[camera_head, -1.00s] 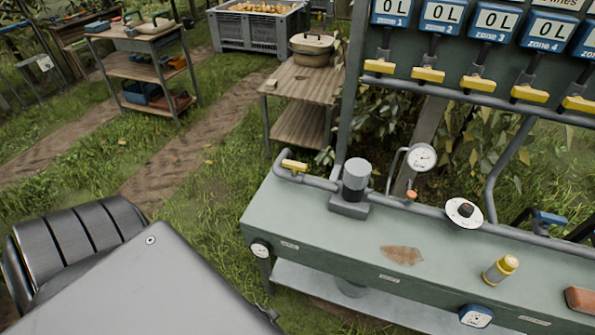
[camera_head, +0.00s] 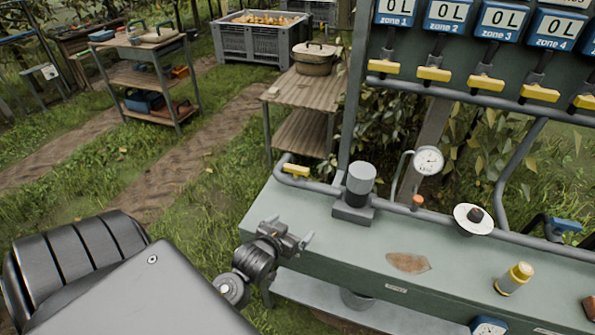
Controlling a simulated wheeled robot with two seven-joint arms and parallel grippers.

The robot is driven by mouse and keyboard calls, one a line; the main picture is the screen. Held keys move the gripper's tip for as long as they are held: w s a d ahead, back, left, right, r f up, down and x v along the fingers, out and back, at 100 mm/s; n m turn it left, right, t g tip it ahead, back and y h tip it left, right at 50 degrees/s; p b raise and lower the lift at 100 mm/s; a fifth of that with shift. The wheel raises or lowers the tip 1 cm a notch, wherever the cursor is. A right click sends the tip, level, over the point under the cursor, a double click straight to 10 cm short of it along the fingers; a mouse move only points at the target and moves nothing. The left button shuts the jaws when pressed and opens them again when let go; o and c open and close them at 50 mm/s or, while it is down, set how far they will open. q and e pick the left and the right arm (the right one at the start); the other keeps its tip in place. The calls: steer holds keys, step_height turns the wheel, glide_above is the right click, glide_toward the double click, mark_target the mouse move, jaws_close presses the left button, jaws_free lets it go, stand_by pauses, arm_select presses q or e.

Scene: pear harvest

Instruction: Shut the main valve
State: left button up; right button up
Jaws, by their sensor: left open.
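A grey pipe (camera_head: 322,185) runs along the back of the green bench (camera_head: 330,222). A yellow handle (camera_head: 296,170) sits on the pipe's left end, seemingly the main valve; no label on it is readable. A blue handle (camera_head: 566,225) is at the pipe's right side, near the picture edge. My left gripper (camera_head: 291,231) is open and empty at the bench's left front corner, in front of the yellow handle and apart from it. My right gripper is not in view.
On the bench are a grey cylinder (camera_head: 361,181), a pressure gauge (camera_head: 428,160), a white disc with a black knob (camera_head: 473,219), a dry leaf (camera_head: 408,263) and a yellow-capped bottle (camera_head: 514,279). Several yellow zone handles (camera_head: 434,74) hang above. Grass lies left of the bench.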

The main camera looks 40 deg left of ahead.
mark_target(295, 171)
arm_select(q)
steer(key=w+a+r+n+t+y, duration=0.2)
steer(key=w+a+r+t+y, duration=0.1)
steer(key=w+a+r+t, duration=0.25)
steer(key=shift+g, duration=0.65)
steer(key=x, duration=0.3)
steer(key=a+p+x, duration=0.1)
steer(key=x, duration=0.7)
steer(key=shift+s+a+r, duration=0.25)
steer(key=shift+a+r, duration=0.05)
steer(key=shift+r, duration=0.05)
steer(key=shift+d, duration=0.1)
steer(key=c, duration=1)
